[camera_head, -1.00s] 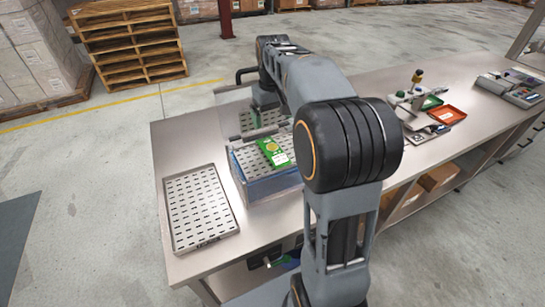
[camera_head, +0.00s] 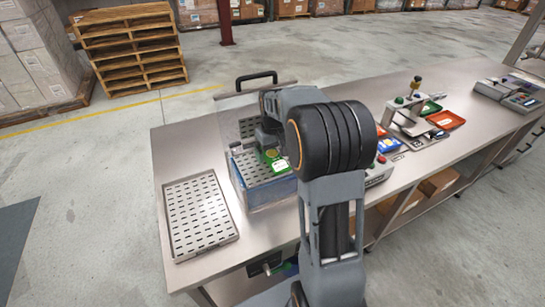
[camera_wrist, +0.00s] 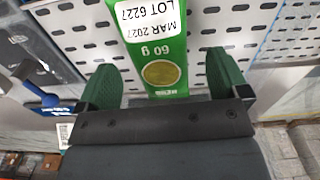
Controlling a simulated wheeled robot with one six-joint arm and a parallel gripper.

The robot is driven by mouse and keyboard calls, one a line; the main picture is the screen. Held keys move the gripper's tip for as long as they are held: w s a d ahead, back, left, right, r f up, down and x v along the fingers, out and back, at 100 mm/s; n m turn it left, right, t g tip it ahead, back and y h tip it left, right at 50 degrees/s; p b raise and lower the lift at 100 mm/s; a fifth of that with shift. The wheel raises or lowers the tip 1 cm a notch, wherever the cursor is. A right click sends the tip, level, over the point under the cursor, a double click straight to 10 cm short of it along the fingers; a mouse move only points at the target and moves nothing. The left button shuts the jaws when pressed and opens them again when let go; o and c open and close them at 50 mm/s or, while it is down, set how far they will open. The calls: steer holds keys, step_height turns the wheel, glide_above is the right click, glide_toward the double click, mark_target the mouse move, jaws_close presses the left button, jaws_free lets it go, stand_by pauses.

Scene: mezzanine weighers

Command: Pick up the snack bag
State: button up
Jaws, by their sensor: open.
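The green snack bag (camera_wrist: 155,50) has a white label and a gold round mark. It lies on a perforated metal tray surface on the blue-sided box, and also shows in the head view (camera_head: 272,158), partly covered by my arm. My gripper (camera_wrist: 164,85) is open, with one green finger on each side of the bag in the wrist view. A small gap shows between each finger and the bag's edges. In the head view the fingers are largely hidden. I cannot tell how high the fingers are above the tray.
The blue-sided box (camera_head: 262,192) stands on the steel bench (camera_head: 180,147). A flat perforated tray (camera_head: 236,234) lies to its left. A clear panel with a black handle (camera_head: 257,76) stands behind. Orange (camera_head: 445,119) and green trays and a device lie to the right.

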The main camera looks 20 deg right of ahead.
steer(key=shift+f, duration=1.15)
steer(key=c, duration=1)
steer(key=shift+r, duration=0.1)
